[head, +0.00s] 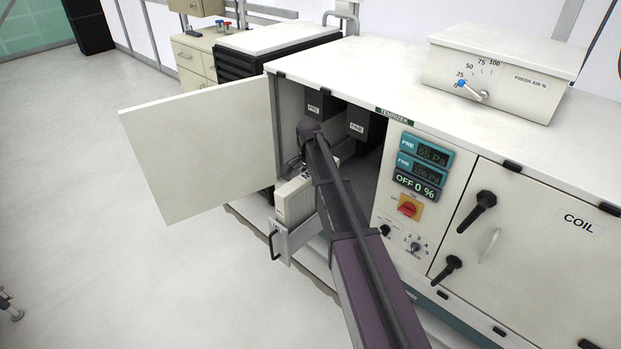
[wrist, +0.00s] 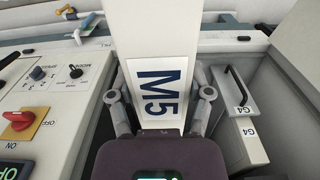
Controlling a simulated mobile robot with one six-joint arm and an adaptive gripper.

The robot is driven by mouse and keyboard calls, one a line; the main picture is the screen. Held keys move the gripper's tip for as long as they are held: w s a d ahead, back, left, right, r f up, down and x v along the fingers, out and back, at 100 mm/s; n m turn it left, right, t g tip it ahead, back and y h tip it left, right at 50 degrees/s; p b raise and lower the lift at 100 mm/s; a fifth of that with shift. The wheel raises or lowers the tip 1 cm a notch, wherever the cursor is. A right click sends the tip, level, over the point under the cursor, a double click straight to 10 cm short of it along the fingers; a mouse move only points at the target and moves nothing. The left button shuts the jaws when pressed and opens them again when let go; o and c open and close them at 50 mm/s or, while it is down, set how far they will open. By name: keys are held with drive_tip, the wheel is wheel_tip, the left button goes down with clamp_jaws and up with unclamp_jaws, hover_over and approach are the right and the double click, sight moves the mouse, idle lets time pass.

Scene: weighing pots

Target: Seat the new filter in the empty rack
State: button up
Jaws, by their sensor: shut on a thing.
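My gripper (wrist: 162,90) is shut on a white filter (wrist: 145,28) marked M5, with one finger on each side of it. In the head view my arm reaches to the open bay, and it hides most of the held filter. Inside the bay hang dark rack housings labelled PRE (head: 314,108) and FINE (head: 357,128). Their insides are mostly hidden, so I cannot tell which is empty. The plate (head: 290,242) shows low at the bay's front in the head view.
The cabinet door (head: 200,150) stands wide open to the left. Right of the bay is a panel with displays and a red switch (head: 410,209), displays reading OFF 0 %. A closed COIL door (head: 530,250) is farther right.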

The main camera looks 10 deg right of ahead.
drive_tip(key=o, duration=1.3)
drive_tip(key=shift+o, duration=0.2)
